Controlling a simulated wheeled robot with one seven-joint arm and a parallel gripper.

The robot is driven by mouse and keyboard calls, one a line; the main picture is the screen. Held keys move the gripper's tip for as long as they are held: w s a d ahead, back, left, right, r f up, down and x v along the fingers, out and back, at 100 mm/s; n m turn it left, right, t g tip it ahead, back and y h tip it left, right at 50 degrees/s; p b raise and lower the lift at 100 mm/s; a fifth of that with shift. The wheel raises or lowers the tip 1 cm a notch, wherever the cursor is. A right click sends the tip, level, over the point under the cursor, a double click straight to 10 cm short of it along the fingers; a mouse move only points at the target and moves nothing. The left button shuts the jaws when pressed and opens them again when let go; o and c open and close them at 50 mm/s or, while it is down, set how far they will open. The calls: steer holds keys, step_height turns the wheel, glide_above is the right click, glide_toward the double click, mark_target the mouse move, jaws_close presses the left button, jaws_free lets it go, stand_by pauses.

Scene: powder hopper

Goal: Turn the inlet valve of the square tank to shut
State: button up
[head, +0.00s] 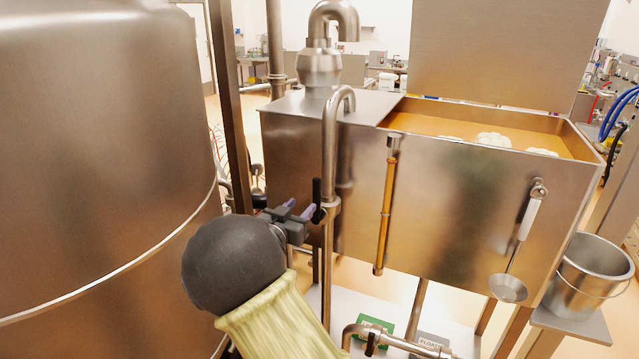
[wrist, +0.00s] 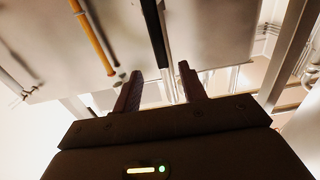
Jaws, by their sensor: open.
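The square tank (head: 450,200) is a steel box with an open top at the right. A vertical inlet pipe (head: 329,255) runs up its front left and bends over the top. The inlet valve's black handle (head: 317,192) stands upright along this pipe. In the wrist view the handle (wrist: 154,35) is a dark bar beyond the fingers, roughly in line with the gap. My gripper (head: 300,211) is open and empty, its fingers just left of the handle and close to it. The fingers also show in the wrist view (wrist: 160,78). Whether they touch the handle cannot be told.
A large round tank (head: 100,130) fills the left. A sight tube (head: 386,205) and a ladle (head: 520,240) hang on the square tank's front. Below is another pipe with a black handle (head: 372,342). A bucket (head: 590,275) stands at the right.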

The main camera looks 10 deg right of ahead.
mark_target(315, 192)
steer(key=p+x, duration=0.5)
steer(key=x, duration=0.7)
steer(key=shift+w, duration=0.1)
jaws_close()
